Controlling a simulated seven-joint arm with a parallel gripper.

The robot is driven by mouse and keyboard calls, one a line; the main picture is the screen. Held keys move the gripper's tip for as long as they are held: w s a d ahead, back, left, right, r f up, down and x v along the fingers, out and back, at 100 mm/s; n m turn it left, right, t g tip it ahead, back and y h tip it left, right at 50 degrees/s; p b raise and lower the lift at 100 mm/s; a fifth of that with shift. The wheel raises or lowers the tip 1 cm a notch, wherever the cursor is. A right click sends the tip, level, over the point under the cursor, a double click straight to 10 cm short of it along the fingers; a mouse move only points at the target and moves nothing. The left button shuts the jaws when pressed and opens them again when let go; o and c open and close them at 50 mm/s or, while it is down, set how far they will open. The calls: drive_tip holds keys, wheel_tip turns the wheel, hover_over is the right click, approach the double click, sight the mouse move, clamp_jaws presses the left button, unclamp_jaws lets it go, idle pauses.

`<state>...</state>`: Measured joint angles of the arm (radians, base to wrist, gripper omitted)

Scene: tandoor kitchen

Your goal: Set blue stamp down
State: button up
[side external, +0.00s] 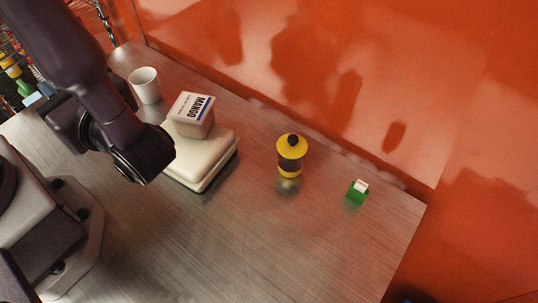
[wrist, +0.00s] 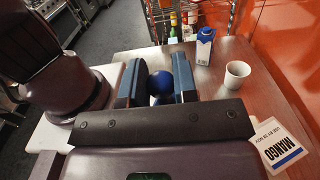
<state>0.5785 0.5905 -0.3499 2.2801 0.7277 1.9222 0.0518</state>
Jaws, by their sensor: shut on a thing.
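In the wrist view my gripper (wrist: 158,80) is shut on the blue stamp (wrist: 162,84). Its round blue knob shows between the two fingers, and the rest of it is hidden by the fingers and the gripper body. The stamp seems to be held above the metal table, but its height over the surface cannot be told. In the side view my arm covers the gripper and the stamp, so neither can be made out there.
A white cup (side external: 145,86) stands at the table's back left. A mango tub (side external: 191,115) sits on a cream closed box (side external: 207,160). A yellow-and-black container (side external: 291,155) and a small green item (side external: 356,193) stand right. A blue-and-white carton (wrist: 204,46) stands beyond the cup. The front table is clear.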

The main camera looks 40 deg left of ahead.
drive_tip(key=s+d+f+n+g+h, duration=0.1)
drive_tip(key=s+d+n+g+h, duration=0.3)
drive_tip(key=s+n+g, duration=0.5)
drive_tip(key=s+d+n+g+h, duration=0.2)
drive_tip(key=d+n+g+h, duration=0.2)
drive_tip(key=d+n+h, duration=0.5)
drive_tip(key=s+d+n+g+h, duration=0.3)
drive_tip(key=d+n+h, duration=0.25)
drive_tip(key=h, duration=0.75)
drive_tip(key=w+d+f+n+t+h, duration=0.2)
drive_tip(key=w+d+n+t+h, duration=0.8)
drive_tip(key=w+n+t, duration=0.55)
drive_tip(key=w+a+f+n+t+y, duration=0.4)
drive_tip(key=w+f+t, duration=0.35)
drive_tip(key=t, duration=0.45)
drive_tip(key=shift+w+d+f+n+t+y, duration=0.1)
drive_tip(key=shift+w+f+n+t+y, duration=0.2)
drive_tip(key=shift+f, duration=1.2)
drive_tip(key=shift+w+f+n+t+y, duration=0.15)
drive_tip(key=shift+w+f+n, duration=0.2)
drive_tip(key=shift+f, duration=1.15)
drive_tip(key=shift+w+d+f+n+t+y, duration=0.1)
drive_tip(key=shift+w+f+n+t+y, duration=0.2)
drive_tip(key=shift+f, duration=1.2)
